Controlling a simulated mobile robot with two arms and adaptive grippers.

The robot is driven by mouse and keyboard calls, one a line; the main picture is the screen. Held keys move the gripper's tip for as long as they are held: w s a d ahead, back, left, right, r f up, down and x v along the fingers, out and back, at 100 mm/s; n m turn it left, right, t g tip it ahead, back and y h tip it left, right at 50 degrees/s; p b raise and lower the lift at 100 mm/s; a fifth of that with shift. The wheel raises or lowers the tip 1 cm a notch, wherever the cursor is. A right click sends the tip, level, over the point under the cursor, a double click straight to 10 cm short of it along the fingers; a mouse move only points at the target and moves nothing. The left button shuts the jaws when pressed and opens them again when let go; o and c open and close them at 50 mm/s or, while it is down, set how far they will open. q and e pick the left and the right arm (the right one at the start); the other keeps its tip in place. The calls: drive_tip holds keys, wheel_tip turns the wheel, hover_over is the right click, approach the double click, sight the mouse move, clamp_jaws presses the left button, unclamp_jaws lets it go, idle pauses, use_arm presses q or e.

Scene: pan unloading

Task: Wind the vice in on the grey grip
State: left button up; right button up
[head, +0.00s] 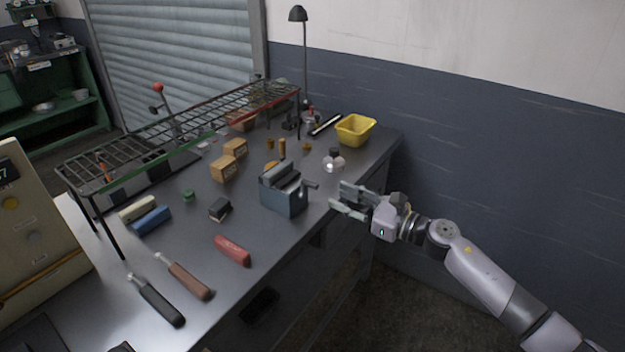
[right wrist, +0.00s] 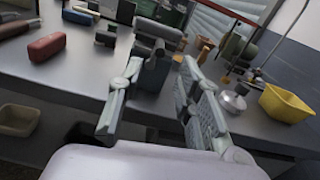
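The blue-grey vice (head: 284,200) stands on the bench near its right edge, with its short handle (head: 312,185) sticking out to the right. A grey bar-like piece that looks like the grey grip (head: 285,174) lies at the top of the vice, at the jaws. I cannot tell how tightly the jaws sit against it. It also shows in the right wrist view (right wrist: 158,29), above the vice body (right wrist: 154,72). My right gripper (head: 342,199) is open and empty, just right of the handle, fingers pointing at the vice. My left gripper is out of view.
A red grip (head: 232,250) and two long-handled tools lie at the front. A wire rack (head: 180,130) spans the back. A glass flask (head: 333,161) and a yellow bin (head: 355,129) stand behind the vice. The floor right of the bench is clear.

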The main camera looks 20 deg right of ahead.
sight(312, 185)
drive_tip(key=p+x, duration=0.2)
drive_tip(key=x, duration=0.7)
drive_tip(key=shift+c, duration=0.2)
clamp_jaws()
